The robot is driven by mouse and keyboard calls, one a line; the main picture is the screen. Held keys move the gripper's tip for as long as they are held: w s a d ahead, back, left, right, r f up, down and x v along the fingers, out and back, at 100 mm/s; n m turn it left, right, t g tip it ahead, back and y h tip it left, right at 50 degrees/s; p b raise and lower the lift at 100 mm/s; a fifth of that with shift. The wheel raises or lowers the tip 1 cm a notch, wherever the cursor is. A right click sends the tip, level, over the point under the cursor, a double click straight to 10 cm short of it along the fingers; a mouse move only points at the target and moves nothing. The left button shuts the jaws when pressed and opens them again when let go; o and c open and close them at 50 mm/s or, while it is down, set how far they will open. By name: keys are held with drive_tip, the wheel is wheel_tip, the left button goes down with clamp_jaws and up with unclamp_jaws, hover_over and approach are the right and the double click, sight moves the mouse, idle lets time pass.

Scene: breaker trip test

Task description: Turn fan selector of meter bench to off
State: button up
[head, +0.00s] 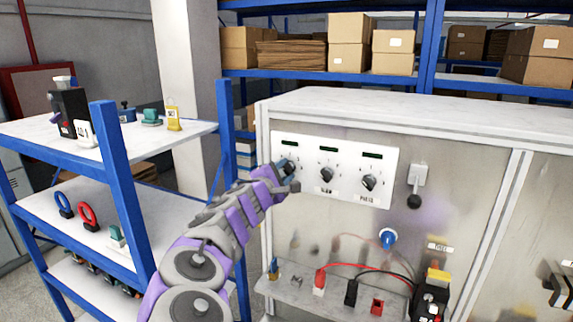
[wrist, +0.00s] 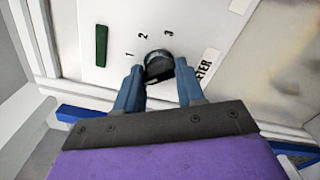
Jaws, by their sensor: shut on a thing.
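The meter bench has a white panel (head: 333,168) with three dark selector knobs in a row, each below a small dark green window. My gripper (head: 286,175) is at the left knob in the head view and mostly hides it. In the wrist view, my gripper's two blue fingers (wrist: 159,88) are shut on this dark round knob (wrist: 158,66). The marks 1, 2 and 3 show around it, and a partly hidden label reads like "METER". The middle knob (head: 326,174) and right knob (head: 369,183) are free. Their labels are too small to read surely.
A grey lever switch (head: 416,185) and a blue round knob (head: 388,238) are on the bench front. Red and black leads lie on the lower ledge (head: 335,293). A blue-framed shelf (head: 125,180) stands close on the left of my arm.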

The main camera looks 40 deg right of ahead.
drive_tip(key=shift+s+n+p, duration=0.1)
drive_tip(key=shift+n+p, duration=1.15)
drive_tip(key=shift+n, duration=0.45)
drive_tip(key=o, duration=1)
drive_tip(key=shift+o, duration=0.2)
drive_tip(key=shift+s+a, duration=0.25)
drive_tip(key=shift+a, duration=0.35)
drive_tip(key=b+v, duration=0.3)
drive_tip(key=v, duration=1.3)
drive_tip(key=shift+f, duration=0.1)
